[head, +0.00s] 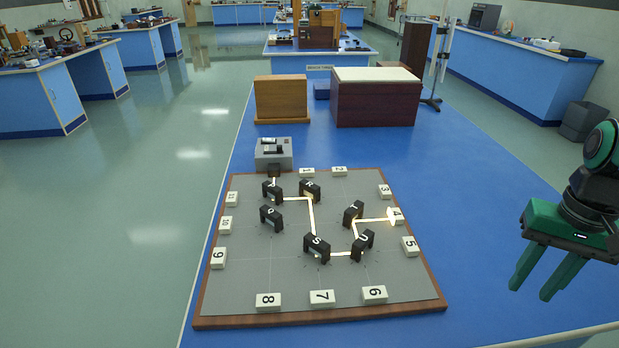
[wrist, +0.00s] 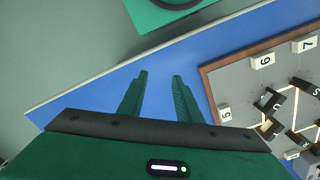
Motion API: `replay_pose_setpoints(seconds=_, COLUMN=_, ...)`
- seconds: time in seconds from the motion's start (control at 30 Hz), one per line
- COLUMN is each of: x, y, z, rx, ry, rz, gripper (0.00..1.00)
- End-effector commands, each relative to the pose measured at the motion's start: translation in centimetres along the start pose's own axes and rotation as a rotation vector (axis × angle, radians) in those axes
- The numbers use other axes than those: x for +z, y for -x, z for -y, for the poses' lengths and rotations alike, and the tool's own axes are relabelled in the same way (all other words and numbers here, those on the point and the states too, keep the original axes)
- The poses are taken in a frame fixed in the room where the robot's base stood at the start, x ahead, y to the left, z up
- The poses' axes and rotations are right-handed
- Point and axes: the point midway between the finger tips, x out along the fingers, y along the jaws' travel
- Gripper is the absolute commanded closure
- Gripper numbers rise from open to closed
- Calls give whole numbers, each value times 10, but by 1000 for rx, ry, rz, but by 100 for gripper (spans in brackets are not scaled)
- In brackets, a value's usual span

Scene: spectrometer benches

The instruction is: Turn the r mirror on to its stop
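The r mirror (head: 310,190) is a small dark block lettered R, near the top of the grey board (head: 240,290) in the head view. A bright beam line meets it from the left and leaves it downward. My gripper (head: 531,293) hangs right of the board, over the blue bench, well apart from the r mirror. Its two green fingers are spread with nothing between them. In the wrist view my gripper (wrist: 160,78) is over bare blue bench.
Other lettered mirrors, such as S (head: 317,246), U (head: 364,244) and T (head: 354,213), stand close around. Numbered blocks line the board's edge; the beam ends at lit block 4 (head: 394,216). A grey lamp box (head: 273,153) stands behind. Bench right of the board is clear.

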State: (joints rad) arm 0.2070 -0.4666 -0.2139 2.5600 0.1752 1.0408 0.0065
Motion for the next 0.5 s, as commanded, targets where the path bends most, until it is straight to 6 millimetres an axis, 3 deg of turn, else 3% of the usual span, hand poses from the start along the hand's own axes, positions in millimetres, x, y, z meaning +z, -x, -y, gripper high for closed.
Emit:
replay_pose_setpoints(seconds=0.13, x=0, y=0, z=0, rx=0, ry=0, rz=0, gripper=66)
replay_pose_setpoints(seconds=0.27, x=5, y=8, z=-4, rx=-5, ry=-1, rz=-13, gripper=35)
replay_pose_setpoints(seconds=0.3, x=0, y=12, z=-1, rx=-2, ry=-5, rz=-15, gripper=30)
replay_pose_setpoints(seconds=0.37, x=-13, y=18, z=7, rx=5, ry=-12, rz=-16, gripper=30)
replay_pose_setpoints(seconds=0.5, x=-60, y=41, z=41, rx=28, ry=-41, rz=-23, gripper=30)
